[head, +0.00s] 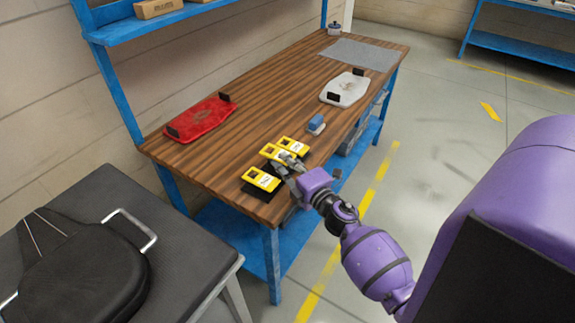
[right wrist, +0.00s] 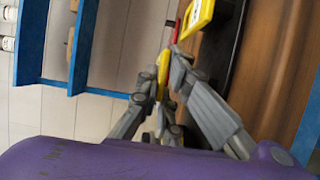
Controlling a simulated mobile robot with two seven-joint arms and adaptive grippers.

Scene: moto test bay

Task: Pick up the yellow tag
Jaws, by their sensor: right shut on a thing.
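Several yellow tags with white labels stand in a row near the front end of the wooden bench: a near tag (head: 262,179), a middle tag (head: 270,152) and a far tag (head: 295,145). My right gripper (head: 284,163) reaches in from the right and is shut on the middle tag. In the right wrist view a yellow piece (right wrist: 163,82) sits between the fingers, which hide part of it. Whether it is lifted clear of its black stand, I cannot tell. Another yellow tag (right wrist: 197,16) shows beyond the fingers there. My left gripper is not in view.
The wooden bench (head: 260,97) also holds a red tray (head: 201,120), a whitish tray (head: 345,91), a small blue block (head: 316,123) and a grey mat (head: 358,54). A black padded table (head: 185,225) stands at the front left. The bench middle is clear.

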